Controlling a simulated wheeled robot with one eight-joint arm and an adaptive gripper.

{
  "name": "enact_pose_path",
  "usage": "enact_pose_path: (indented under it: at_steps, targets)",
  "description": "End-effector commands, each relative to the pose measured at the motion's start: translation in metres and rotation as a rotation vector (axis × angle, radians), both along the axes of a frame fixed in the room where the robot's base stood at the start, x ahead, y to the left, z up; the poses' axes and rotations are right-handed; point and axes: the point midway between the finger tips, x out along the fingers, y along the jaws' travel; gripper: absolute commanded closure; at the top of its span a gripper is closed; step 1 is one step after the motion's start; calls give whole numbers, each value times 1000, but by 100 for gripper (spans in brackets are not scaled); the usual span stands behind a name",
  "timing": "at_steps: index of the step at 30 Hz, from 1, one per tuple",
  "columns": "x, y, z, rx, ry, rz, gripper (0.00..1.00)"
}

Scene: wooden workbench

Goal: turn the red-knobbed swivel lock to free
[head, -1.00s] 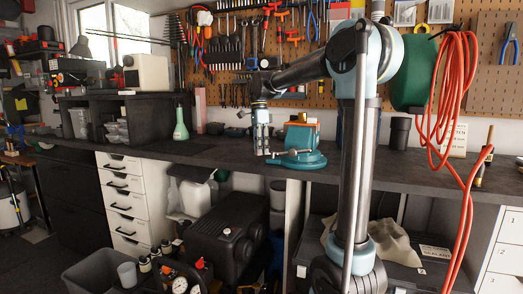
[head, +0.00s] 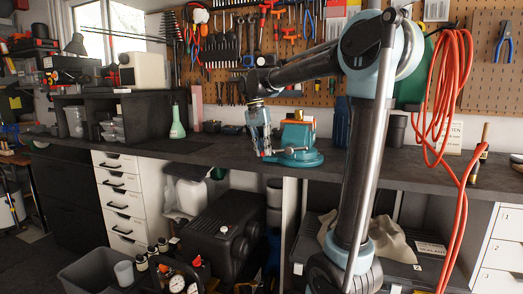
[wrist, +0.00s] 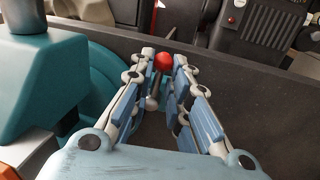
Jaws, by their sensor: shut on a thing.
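In the head view the teal vise (head: 301,158) with an orange block on top stands near the bench's front edge. My gripper (wrist: 162,66) points down at the vise's left side, with its blue-grey fingers on either side of the lever and knob. It is shut on the lock's knob end. In the head view the gripper (head: 264,150) hides most of the lock.
The dark bench top (head: 215,154) is clear left of the vise. A green bottle (head: 178,122) stands further left. A black cup (head: 396,130) and an orange cable (head: 440,100) are at the right. Dark equipment (head: 224,235) sits below the bench.

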Motion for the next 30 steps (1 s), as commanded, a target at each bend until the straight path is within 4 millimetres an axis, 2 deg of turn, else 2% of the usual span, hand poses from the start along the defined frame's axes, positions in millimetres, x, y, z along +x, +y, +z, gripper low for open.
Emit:
enact_pose_path:
  at_steps: [9, 23, 24, 25, 30]
  targets:
    - [0, -4, 1, -1, -3, 81, 100]
    - [0, -4, 1, -1, -3, 89, 100]
    - [0, -4, 1, -1, -3, 89, 74]
    - [0, -4, 1, -1, -3, 89, 71]
    - [-1, -4, 0, 0, -3, 89, 71]
